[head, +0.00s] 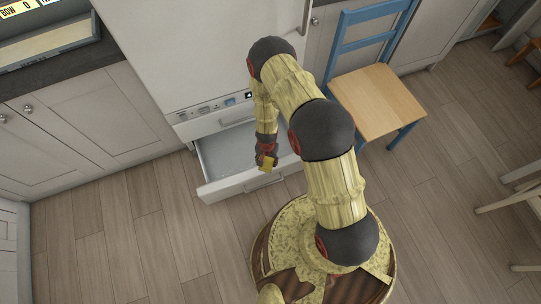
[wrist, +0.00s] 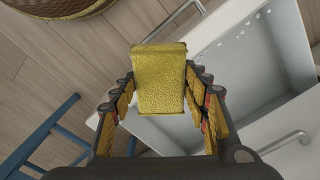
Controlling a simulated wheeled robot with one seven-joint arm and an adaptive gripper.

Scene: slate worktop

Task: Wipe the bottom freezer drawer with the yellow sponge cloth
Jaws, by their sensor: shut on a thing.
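The bottom freezer drawer (head: 222,150) is pulled out at the foot of the white fridge-freezer, and its pale interior looks empty. In the wrist view the drawer (wrist: 262,62) fills the right side. The yellow sponge cloth (wrist: 159,80) is a thick block held between my gripper's fingers (wrist: 160,103). In the head view my gripper (head: 267,158) points down over the drawer's front part, with a bit of the yellow sponge cloth (head: 268,165) showing at its tip. I cannot tell whether the cloth touches the drawer.
A blue chair (head: 377,105) with a wooden seat stands to the right of the fridge-freezer (head: 190,50). Grey cabinets (head: 85,120) with a dark worktop (head: 60,68) stand on the left. The wooden floor (head: 120,235) in front is clear on the left.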

